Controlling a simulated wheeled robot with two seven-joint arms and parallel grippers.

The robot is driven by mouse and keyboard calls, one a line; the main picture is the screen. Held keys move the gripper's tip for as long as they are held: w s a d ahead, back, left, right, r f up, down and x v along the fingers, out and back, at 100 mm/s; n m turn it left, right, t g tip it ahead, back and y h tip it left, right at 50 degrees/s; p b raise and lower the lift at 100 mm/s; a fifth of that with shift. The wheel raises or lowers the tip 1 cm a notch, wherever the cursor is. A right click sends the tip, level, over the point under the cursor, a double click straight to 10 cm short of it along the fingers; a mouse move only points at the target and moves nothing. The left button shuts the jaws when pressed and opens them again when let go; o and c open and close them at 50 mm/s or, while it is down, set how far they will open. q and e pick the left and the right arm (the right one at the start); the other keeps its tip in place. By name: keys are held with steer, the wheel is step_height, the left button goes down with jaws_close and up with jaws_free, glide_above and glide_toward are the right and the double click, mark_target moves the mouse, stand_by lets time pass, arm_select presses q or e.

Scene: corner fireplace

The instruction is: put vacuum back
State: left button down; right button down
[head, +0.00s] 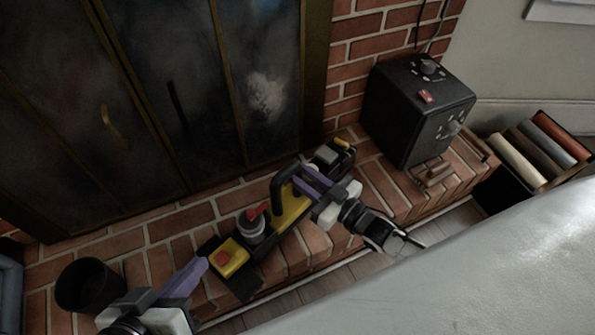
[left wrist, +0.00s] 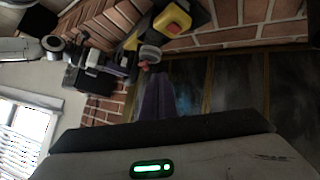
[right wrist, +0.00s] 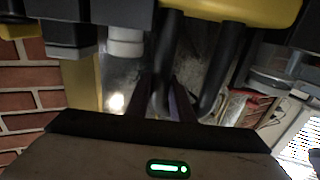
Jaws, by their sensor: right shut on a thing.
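The yellow and black handheld vacuum (head: 290,214) is at the brick hearth, lengthwise along it. Its black handle (head: 281,182) arches up, and a yellow block with a red button (head: 228,257) sits at its left end. I cannot tell whether it rests on the bricks or is slightly above. My right gripper (head: 298,183) is shut on its handle; the black handle (right wrist: 212,75) and yellow body (right wrist: 235,10) fill the upper right wrist view. My left gripper (head: 203,266) is beside the vacuum's left end, its purple fingers together and empty. The vacuum also shows in the left wrist view (left wrist: 172,22).
A black box with knobs (head: 415,108) stands on the hearth at right. A dark bin (head: 88,286) is at the left. A crate of rolls (head: 500,190) stands on the floor at far right. Fireplace doors (head: 170,100) rise behind. A pale smooth surface (head: 480,270) fills the lower right.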

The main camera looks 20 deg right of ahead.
arm_select(q)
steer(key=shift+f+b, duration=0.25)
steer(key=shift+b, duration=0.05)
arm_select(e)
steer(key=shift+w, duration=0.15)
stand_by(0.3)
steer(key=shift+f, duration=0.25)
steer(key=c, duration=1.5)
jaws_free()
steer(key=shift+s+f, duration=0.25)
steer(key=shift+f, duration=0.3)
arm_select(q)
steer(key=shift+r, duration=0.2)
arm_select(e)
steer(key=shift+r, duration=0.1)
steer(key=p+v, duration=0.1)
steer(key=v, duration=0.1)
steer(key=shift+s+d+r, duration=0.2)
steer(key=shift+s, duration=0.1)
arm_select(q)
steer(key=shift+s+a+f+g+y+p, duration=0.25)
steer(key=shift+a+f+g+y+p, duration=0.2)
steer(key=shift+a+f+p, duration=0.3)
arm_select(e)
steer(key=v, duration=0.7)
steer(key=shift+s+d+r, duration=0.1)
steer(key=shift+s, duration=0.05)
